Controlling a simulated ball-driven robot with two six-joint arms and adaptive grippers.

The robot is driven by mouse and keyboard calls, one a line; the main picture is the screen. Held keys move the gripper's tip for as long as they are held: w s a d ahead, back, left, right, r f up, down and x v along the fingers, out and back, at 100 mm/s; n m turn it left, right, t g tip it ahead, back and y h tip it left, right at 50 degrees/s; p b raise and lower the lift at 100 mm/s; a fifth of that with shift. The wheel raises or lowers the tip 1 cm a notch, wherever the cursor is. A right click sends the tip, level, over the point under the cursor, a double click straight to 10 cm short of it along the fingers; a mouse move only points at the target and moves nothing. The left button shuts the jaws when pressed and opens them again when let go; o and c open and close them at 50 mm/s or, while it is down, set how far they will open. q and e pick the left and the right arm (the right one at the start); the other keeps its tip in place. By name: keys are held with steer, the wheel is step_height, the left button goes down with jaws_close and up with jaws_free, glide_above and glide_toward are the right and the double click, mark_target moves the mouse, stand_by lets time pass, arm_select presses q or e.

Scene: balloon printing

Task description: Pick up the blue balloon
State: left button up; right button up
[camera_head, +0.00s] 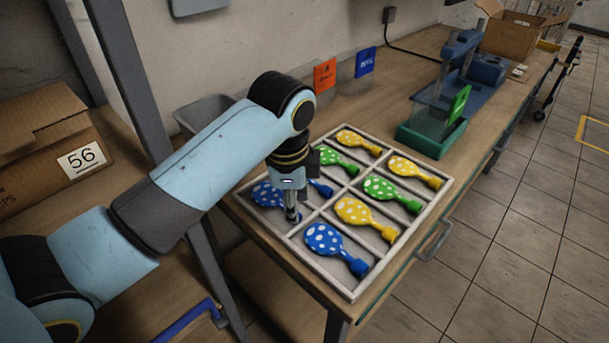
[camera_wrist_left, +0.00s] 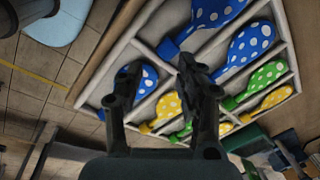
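My left gripper (camera_head: 292,216) is above the left part of the divided tray (camera_head: 275,240), pointing down. In the left wrist view its two fingers (camera_wrist_left: 159,66) are apart, with nothing held between them. A blue balloon with white dots (camera_head: 323,239) lies in the front compartment, right of the fingers in the head view. In the wrist view a dotted blue balloon (camera_wrist_left: 150,76) shows partly behind the left finger. Another blue balloon (camera_head: 265,194) lies at the tray's left, partly hidden by my gripper. A further blue neck (camera_head: 322,188) shows behind the gripper. My right gripper is out of view.
Yellow balloons (camera_head: 354,210) and green balloons (camera_head: 380,187) fill other compartments. A blue and green machine (camera_head: 433,120) stands behind the tray. An orange card (camera_head: 325,75) and a blue card (camera_head: 365,62) are near the wall. The table's front edge has a handle (camera_head: 434,242).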

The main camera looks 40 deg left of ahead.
mark_target(324, 186)
arm_select(q)
steer(key=w+a+r+m+g, duration=0.1)
steer(key=w+r+m, duration=0.4)
steer(key=w+m, duration=0.45)
steer(key=shift+n+h, duration=0.3)
steer(key=shift+n, duration=0.55)
steer(key=f, duration=0.3)
steer(key=w+f, duration=0.1)
steer(key=f, duration=0.6)
steer(key=shift+w+a+f+p, duration=0.15)
steer(key=shift+w+p, duration=0.1)
steer(key=shift+p, duration=0.15)
steer(key=c, duration=0.5)
